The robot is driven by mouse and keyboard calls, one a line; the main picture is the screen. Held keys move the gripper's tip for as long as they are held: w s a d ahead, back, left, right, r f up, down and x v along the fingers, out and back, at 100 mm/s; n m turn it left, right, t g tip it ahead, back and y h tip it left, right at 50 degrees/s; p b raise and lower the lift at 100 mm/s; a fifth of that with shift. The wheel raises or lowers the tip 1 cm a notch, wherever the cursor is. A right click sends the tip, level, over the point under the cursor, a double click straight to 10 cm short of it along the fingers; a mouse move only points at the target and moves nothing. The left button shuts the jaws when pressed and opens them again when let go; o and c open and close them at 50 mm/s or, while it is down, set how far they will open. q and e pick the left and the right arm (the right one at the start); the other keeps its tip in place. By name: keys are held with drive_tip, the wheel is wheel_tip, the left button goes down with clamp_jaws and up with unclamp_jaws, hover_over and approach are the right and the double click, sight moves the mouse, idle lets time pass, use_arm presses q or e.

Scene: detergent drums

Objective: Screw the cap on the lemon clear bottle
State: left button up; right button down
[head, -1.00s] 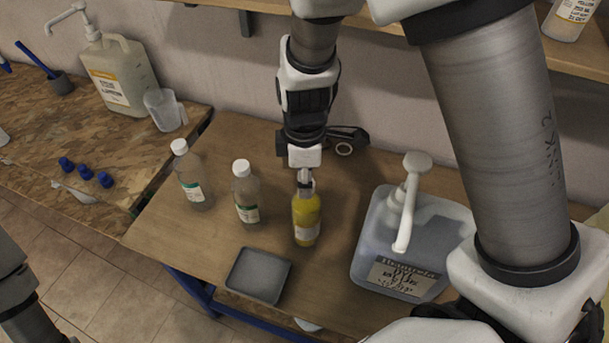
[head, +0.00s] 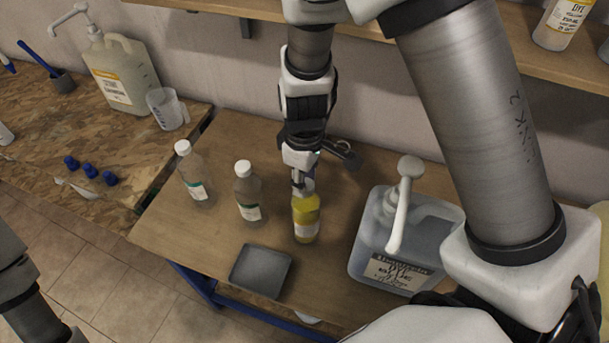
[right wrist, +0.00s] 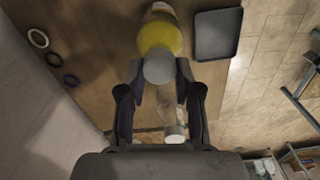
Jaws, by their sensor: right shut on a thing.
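The yellow bottle (head: 306,222), which I take as the lemon clear one, stands upright on the brown table; its label is too small to read. It also shows in the right wrist view (right wrist: 160,37). My right gripper (head: 302,183) is directly above it, shut on the pale round cap (right wrist: 159,68), with a finger on each side. The cap is at the bottle's mouth; I cannot tell whether its thread is engaged. Only my left arm shows at the left edge; its gripper is out of view.
Two clear bottles with white caps (head: 194,178) (head: 248,193) stand left of the yellow bottle. A grey tray (head: 261,271) lies in front. A large pump jug (head: 405,240) stands close on the right. Rings (right wrist: 38,38) lie near the wall.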

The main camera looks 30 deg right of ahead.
drive_tip(key=c, duration=1)
unclamp_jaws()
drive_tip(key=shift+f+n+b, duration=0.1)
drive_tip(key=shift+n+b, duration=0.5)
drive_tip(key=shift+b, duration=0.1)
drive_tip(key=shift+a+n+b, duration=0.1)
drive_tip(key=shift+n+b, duration=0.65)
drive_tip(key=shift+n, duration=0.15)
drive_tip(key=shift+n+b, duration=0.7)
drive_tip(key=shift+n, duration=0.7)
